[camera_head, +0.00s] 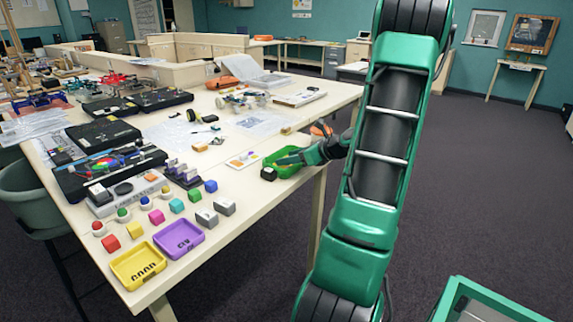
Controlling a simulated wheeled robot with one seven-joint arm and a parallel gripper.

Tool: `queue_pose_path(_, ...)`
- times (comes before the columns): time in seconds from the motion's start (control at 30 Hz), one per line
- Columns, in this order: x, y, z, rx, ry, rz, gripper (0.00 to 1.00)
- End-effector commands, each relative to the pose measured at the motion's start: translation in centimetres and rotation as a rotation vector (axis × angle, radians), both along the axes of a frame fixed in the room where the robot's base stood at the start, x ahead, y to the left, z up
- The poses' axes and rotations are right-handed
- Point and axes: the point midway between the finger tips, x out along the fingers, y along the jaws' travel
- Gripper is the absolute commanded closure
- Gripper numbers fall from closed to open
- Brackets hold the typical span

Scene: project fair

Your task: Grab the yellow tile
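I cannot single out a yellow tile with certainty. A small white card (243,160) on the table bears small coloured patches, some of them yellow or orange, too small to tell apart. A small dark block (268,174) is at the tray's left side.
A yellow tray (138,266) and a purple tray (179,237) stand at the near table corner. A black board with a colour wheel (105,168) is farther left. Open floor (470,170) lies right.

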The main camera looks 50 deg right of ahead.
Motion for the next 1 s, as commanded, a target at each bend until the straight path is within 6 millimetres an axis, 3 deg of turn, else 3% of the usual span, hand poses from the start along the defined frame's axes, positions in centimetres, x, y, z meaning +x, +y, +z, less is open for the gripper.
queue_pose_path(0.03, 0.0, 0.0, 0.0, 0.0, 0.0, 0.0, 0.61)
queue_pose_path(0.2, 0.0, 0.0, 0.0, 0.0, 0.0, 0.0, 0.96)
queue_pose_path(0.63, 0.0, -0.1, 0.8, -0.004, -0.001, 0.0, 0.96)
queue_pose_path(0.9, 0.0, 0.0, 4.5, -0.006, -0.001, 0.001, 0.96)
queue_pose_path(1.0, 2.1, 0.7, 5.4, -0.005, -0.001, 0.005, 0.96)
